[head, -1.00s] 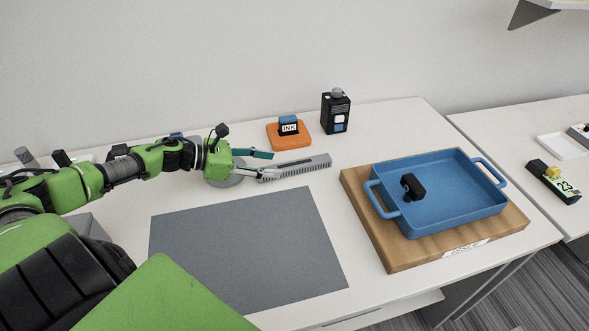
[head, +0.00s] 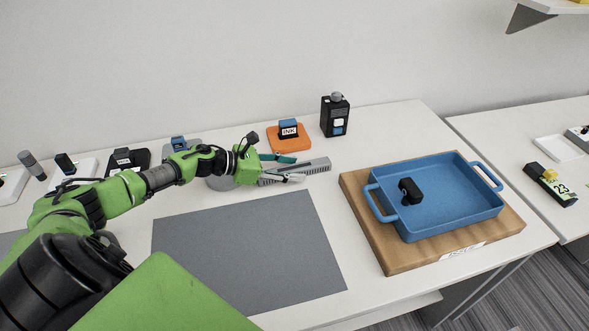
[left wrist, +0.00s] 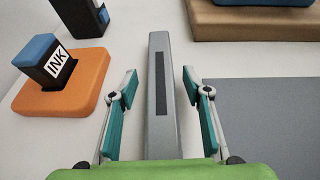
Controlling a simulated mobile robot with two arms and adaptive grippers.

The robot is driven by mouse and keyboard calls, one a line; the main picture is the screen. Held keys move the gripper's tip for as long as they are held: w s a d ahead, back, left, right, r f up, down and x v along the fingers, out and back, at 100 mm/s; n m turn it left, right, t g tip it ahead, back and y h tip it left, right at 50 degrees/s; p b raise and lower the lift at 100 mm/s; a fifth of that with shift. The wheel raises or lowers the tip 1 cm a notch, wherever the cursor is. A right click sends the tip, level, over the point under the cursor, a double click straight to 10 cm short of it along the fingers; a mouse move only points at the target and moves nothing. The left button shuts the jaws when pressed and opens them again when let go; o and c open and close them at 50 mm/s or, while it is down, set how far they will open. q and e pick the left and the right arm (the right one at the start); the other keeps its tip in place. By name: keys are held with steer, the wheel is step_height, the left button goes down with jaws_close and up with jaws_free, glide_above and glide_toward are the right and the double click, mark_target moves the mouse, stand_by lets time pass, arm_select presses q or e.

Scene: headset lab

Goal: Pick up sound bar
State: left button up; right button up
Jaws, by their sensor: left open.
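The sound bar is a long grey bar with a dark slotted strip (head: 312,167). It lies on the white table behind the grey mat. In the left wrist view the sound bar (left wrist: 160,100) runs lengthwise between the two fingers, with a gap on each side. My left gripper (head: 292,167) is open, its teal-padded fingers to either side of the bar. It also shows in the left wrist view (left wrist: 161,95). In the head view the gripper hides the near left part of the bar. My right gripper is not in view.
A blue tray (head: 450,215) holding a small black object sits on a wooden board (head: 400,262) to the right. The grey mat (head: 250,250) is bare.

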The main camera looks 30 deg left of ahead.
arm_select(q)
steer(key=shift+f, duration=0.1)
jaws_close()
steer(key=shift+r, duration=0.2)
